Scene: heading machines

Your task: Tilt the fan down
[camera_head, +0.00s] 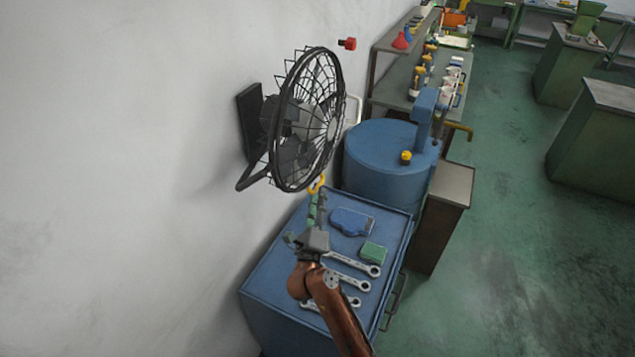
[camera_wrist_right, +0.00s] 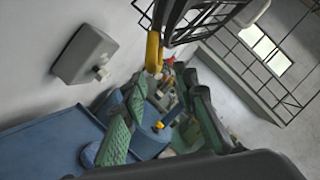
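The black fan (camera_head: 308,120) with a wire cage is mounted on the left wall by a dark bracket, and its face points to the right. A yellow loop (camera_head: 317,184) hangs at the cage's lower edge. In the right wrist view the yellow piece (camera_wrist_right: 153,50) is beside the dark fan frame (camera_wrist_right: 180,18). My right gripper (camera_head: 318,200) is just below the yellow loop. In the wrist view its green-padded fingers (camera_wrist_right: 165,90) are spread with nothing between them, and the yellow piece is just beyond the tips. I cannot tell whether they touch it. My left gripper is out of view.
A blue cabinet (camera_head: 275,283) below the fan carries wrenches (camera_head: 352,264), a blue cloth-like item (camera_head: 351,222) and a green block (camera_head: 373,252). A blue drum (camera_head: 375,165) stands behind it. A red button (camera_head: 347,43) is on the wall.

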